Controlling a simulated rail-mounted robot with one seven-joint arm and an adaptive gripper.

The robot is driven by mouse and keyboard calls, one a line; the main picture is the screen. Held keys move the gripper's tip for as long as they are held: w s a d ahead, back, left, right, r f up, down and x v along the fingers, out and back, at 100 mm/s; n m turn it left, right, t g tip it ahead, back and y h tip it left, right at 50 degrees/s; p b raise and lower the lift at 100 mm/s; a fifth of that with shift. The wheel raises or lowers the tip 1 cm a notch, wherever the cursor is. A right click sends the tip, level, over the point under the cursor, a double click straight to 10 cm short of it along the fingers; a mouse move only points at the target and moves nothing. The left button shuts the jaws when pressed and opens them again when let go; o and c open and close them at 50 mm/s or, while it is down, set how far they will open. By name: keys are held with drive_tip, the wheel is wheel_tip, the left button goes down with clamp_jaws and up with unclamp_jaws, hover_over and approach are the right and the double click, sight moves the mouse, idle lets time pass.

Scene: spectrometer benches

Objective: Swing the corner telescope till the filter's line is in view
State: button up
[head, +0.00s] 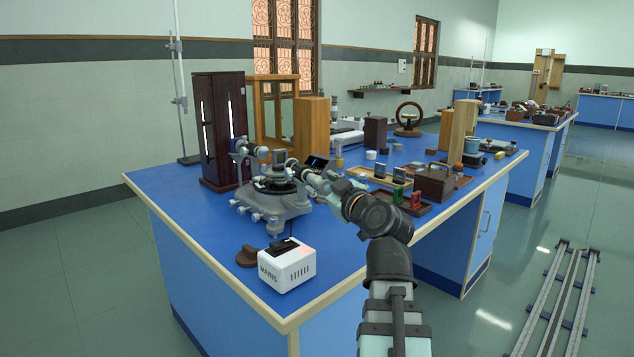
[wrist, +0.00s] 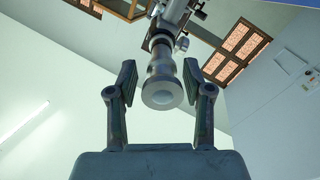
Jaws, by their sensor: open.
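The spectrometer (head: 272,205) stands on the near left corner of the blue bench, with a grey base and a round central table. Its telescope tube shows large in the wrist view (wrist: 161,82), eyepiece end toward the camera. My gripper (wrist: 160,80) is open, one finger on each side of the telescope's end, with gaps visible on both sides. In the head view my arm reaches over the bench to the spectrometer's right side, and the fingertips there are too small to make out. The filter and its line cannot be made out.
A dark lamp housing (head: 217,130) with bright slits stands behind the spectrometer. A white mains box (head: 287,266) and a brown piece (head: 247,256) sit near the front edge. Wooden blocks and trays (head: 436,182) crowd the right side.

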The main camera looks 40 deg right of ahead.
sight(328, 188)
drive_tip(key=shift+s+a, duration=0.2)
drive_tip(key=shift+s, duration=1.3)
